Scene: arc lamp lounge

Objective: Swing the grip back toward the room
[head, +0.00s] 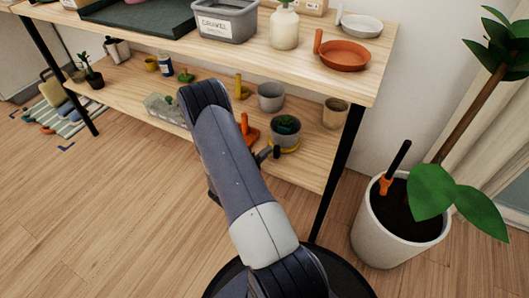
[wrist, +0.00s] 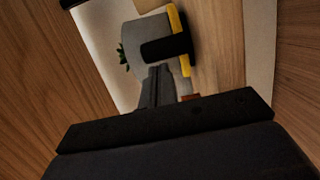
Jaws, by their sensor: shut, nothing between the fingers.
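A grey pot (head: 286,138) with a green plant stands on a yellow base (head: 284,150) on the lower shelf, near its right end. A short black grip (head: 277,152) shows at the pot's near side, facing the room. In the wrist view the black grip (wrist: 165,49) lies across the grey pot (wrist: 137,35), beside the yellow base (wrist: 180,42). My gripper (head: 264,155) is shut and empty, with its fingertips (wrist: 158,72) close to the grip. I cannot tell whether they touch it. My arm hides part of the shelf.
Grey pots (head: 271,97), a tan pot (head: 335,113) and an orange-red item (head: 250,130) stand nearby on the lower shelf (head: 308,171). The upper shelf (head: 250,50) is close above. A large white planter (head: 387,236) stands at right. The floor in front is clear.

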